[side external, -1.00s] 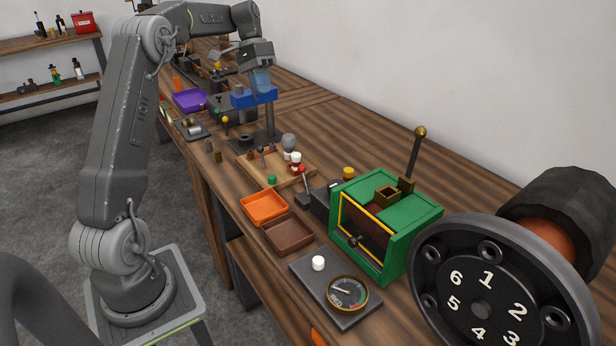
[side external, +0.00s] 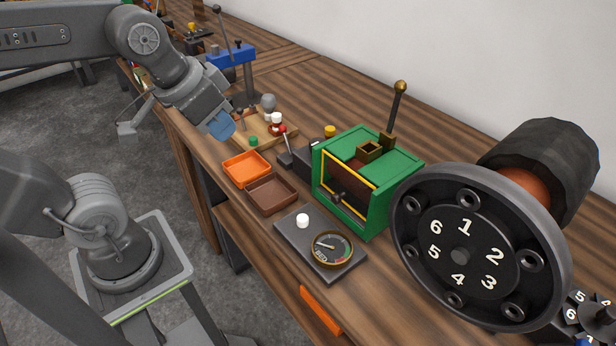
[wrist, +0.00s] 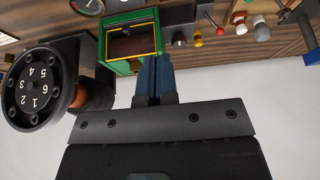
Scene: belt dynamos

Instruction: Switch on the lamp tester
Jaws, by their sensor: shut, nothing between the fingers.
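My gripper (side external: 221,125) has blue fingers and is over the bench's front edge, left of the orange tray, touching nothing that I can see. In the wrist view its fingers (wrist: 155,78) are together and empty. No label marks the lamp tester, so I cannot tell for certain which device it is. A dark box (side external: 309,158) with a yellow knob (side external: 330,131) stands left of the green cabinet. A red-knobbed lever (side external: 284,140) stands beside it, tilted. The lever's red knob also shows in the wrist view (wrist: 220,31).
An orange tray (side external: 246,167) and a brown tray (side external: 270,194) lie along the front edge. A green cabinet (side external: 376,208) with a tall lever (side external: 396,104) stands right of them. A gauge plate (side external: 289,238) is in front; a large numbered wheel (side external: 412,247) is at the right.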

